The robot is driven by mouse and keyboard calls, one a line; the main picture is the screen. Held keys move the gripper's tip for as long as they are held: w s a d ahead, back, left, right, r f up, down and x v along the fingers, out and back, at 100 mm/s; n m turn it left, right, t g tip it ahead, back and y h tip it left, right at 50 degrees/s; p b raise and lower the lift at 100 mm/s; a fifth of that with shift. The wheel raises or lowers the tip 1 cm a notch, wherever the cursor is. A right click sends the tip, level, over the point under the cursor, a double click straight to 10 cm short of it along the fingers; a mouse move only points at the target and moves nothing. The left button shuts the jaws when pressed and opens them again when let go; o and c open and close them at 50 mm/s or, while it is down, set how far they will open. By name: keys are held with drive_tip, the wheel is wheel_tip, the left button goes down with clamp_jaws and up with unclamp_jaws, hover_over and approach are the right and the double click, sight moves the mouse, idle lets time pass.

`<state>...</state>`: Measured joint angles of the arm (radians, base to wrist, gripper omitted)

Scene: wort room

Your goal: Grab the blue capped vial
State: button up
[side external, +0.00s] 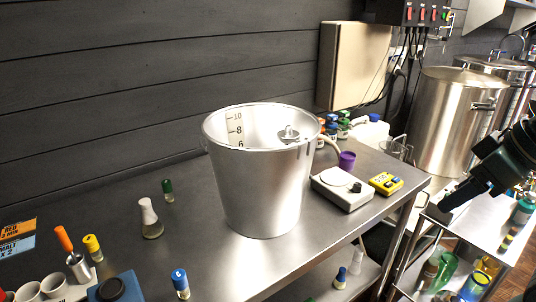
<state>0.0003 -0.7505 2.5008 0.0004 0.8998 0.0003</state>
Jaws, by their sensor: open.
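A blue capped vial (180,280) stands upright at the front edge of the steel table, its lower end close to the bottom of the picture. A second small blue capped vial (340,279) stands lower down, on the shelf below the tabletop. My gripper (449,201) shows at the far right as a dark shape, partly cut off by the picture edge. It is open, seen edge-on, and I see nothing held in it. It is well to the right of both blue capped vials, with the bucket and table edge between it and the one on the table.
A large steel bucket (259,190) stands mid-table. Left of it are a green capped vial (168,191), a white flask (149,217) and a yellow capped vial (94,248). A white scale (342,190) and yellow meter (385,183) sit right. Bare tabletop lies around the blue capped vial.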

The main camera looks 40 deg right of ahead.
drive_tip(key=shift+c, duration=1)
drive_tip(key=shift+w, duration=0.1)
drive_tip(key=w+a+r+n+g+y, duration=0.15)
drive_tip(key=w+a+n, duration=0.45)
drive_tip(key=w+a, duration=0.9)
drive_tip(key=w+a+f+n+g+y, duration=0.1)
drive_tip(key=w+a+f+n, duration=0.2)
drive_tip(key=a, duration=0.7)
drive_tip(key=w+a+f+n+g+y, duration=0.1)
drive_tip(key=w+a+f+n, duration=0.2)
drive_tip(key=w+a+f, duration=0.4)
drive_tip(key=a+f, duration=0.1)
drive_tip(key=a, duration=0.1)
drive_tip(key=shift+a+f+n, duration=0.3)
drive_tip(key=shift+a, duration=0.1)
